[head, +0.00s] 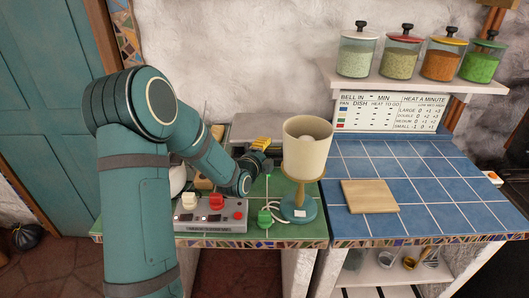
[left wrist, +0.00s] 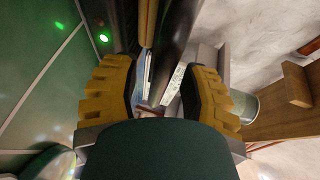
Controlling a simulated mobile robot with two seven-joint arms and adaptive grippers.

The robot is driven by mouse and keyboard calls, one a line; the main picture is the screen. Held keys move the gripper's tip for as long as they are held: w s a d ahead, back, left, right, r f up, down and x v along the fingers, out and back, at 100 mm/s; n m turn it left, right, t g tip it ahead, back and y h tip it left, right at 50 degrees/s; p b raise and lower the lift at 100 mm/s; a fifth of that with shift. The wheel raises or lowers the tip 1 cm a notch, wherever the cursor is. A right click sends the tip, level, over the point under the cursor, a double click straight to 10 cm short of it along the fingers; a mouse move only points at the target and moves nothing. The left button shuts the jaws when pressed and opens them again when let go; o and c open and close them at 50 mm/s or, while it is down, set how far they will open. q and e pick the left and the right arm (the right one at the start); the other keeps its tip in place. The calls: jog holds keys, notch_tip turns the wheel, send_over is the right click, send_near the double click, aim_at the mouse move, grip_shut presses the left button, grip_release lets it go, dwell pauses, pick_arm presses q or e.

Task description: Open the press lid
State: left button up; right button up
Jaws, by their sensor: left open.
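A grey, flat-topped appliance (head: 250,126), which looks like the press, stands at the back of the green-tiled counter, partly hidden behind the lamp and my arm. My left gripper (head: 262,149) is at its front, with its yellow fingers by the lamp's left side. In the left wrist view my left gripper (left wrist: 162,98) is open, with a finger on either side of a dark rounded bar (left wrist: 174,45), which may be the lid's handle. I cannot tell whether the fingers touch it. The lid's hinge and edge are hidden. My right gripper is not in view.
A lamp (head: 307,150) with a cream shade stands close to the gripper's right. A grey control box (head: 215,226) with white and red buttons sits at the counter's front, below my arm. A wooden board (head: 369,196) lies on the otherwise clear blue tiles (head: 430,180). Jars stand on a shelf (head: 420,85).

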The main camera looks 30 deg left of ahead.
pick_arm(q)
grip_shut()
jog(key=shift+r, duration=0.15)
